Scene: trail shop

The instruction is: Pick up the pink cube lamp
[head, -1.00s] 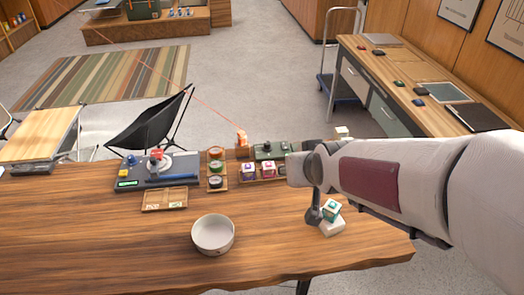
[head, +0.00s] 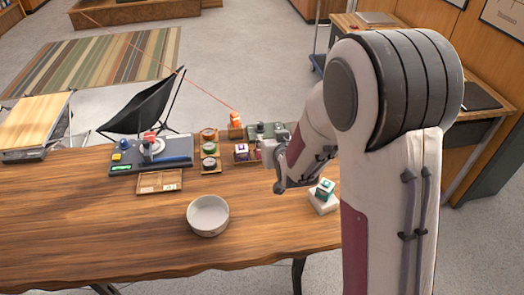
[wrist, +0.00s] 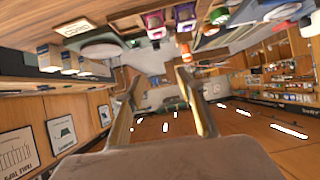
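The pink cube lamp (wrist: 154,24) shows at the top of the wrist view, beside a purple cube lamp (wrist: 185,16). In the head view the purple cube lamp (head: 241,153) stands on a small wooden tray, and the pink one just right of it is mostly hidden by my arm. My gripper (head: 280,166) is over the table close to the right of that tray. In the wrist view my gripper (wrist: 160,77) has its two fingers apart with nothing between them. It does not touch the pink cube lamp as far as I can see.
A teal cube lamp (head: 325,188) sits on a white block (head: 323,203) right of my gripper. A white bowl (head: 208,215) stands at the front. Round tins (head: 209,149), a dark tray (head: 150,155) and an orange item (head: 235,119) are nearby. The table's left front (head: 80,220) is clear.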

